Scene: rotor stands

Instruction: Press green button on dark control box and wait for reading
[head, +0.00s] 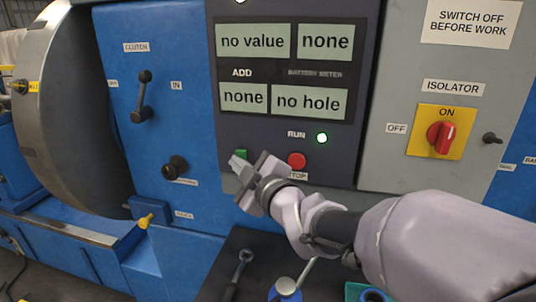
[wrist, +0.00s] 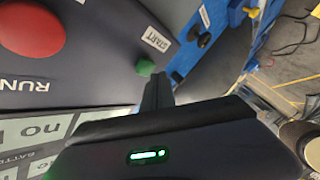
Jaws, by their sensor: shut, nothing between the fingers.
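The dark control box (head: 230,130) carries four display windows reading "no value" (head: 253,41), "none" (head: 325,42), "none" (head: 243,97) and "no hole" (head: 309,102). The green button (head: 241,153) sits low on its left; it also shows in the wrist view (wrist: 145,67) beside the "START" label (wrist: 156,39). My gripper (head: 238,163) is shut and empty, its tips at the green button and partly covering it in the head view. In the wrist view the fingertips (wrist: 157,80) lie just by the button; I cannot tell whether they touch it.
A red stop button (head: 297,160) is right of my gripper, under a lit green RUN lamp (head: 322,138). A red isolator switch (head: 440,136) on a yellow plate is at the right. Clutch lever (head: 143,95) and black knob (head: 175,168) are left. Tools lie below.

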